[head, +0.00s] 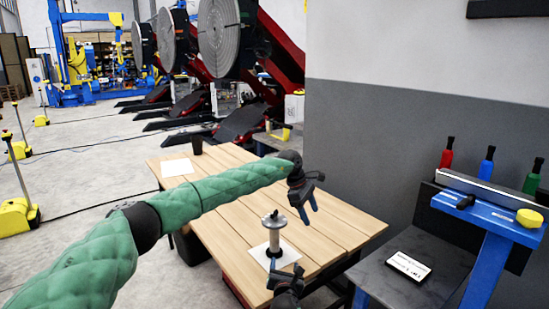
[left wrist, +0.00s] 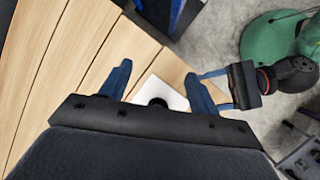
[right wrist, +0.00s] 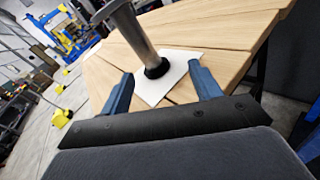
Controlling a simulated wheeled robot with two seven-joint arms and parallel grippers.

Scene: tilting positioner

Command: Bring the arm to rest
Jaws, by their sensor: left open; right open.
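My left arm in its green sleeve reaches across the wooden table (head: 235,215) in the head view. My left gripper (head: 307,207) is open and empty above the table's right part. My right gripper (head: 285,267) is open and empty, low at the table's near edge; it also shows in the left wrist view (left wrist: 215,90). A metal post with a round top (head: 274,232) stands upright on a white square sheet (head: 262,255) between the two grippers. In the right wrist view the post (right wrist: 128,32) with its black foot stands just beyond the open fingers, apart from them.
A black cup (head: 196,146) and another white sheet (head: 177,167) are at the table's far left. A blue-framed stand (head: 490,205) with a grey shelf (head: 415,275) and coloured bottles are on the right. A grey wall (head: 390,150) is behind. Large tilting positioners (head: 222,35) stand at the back.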

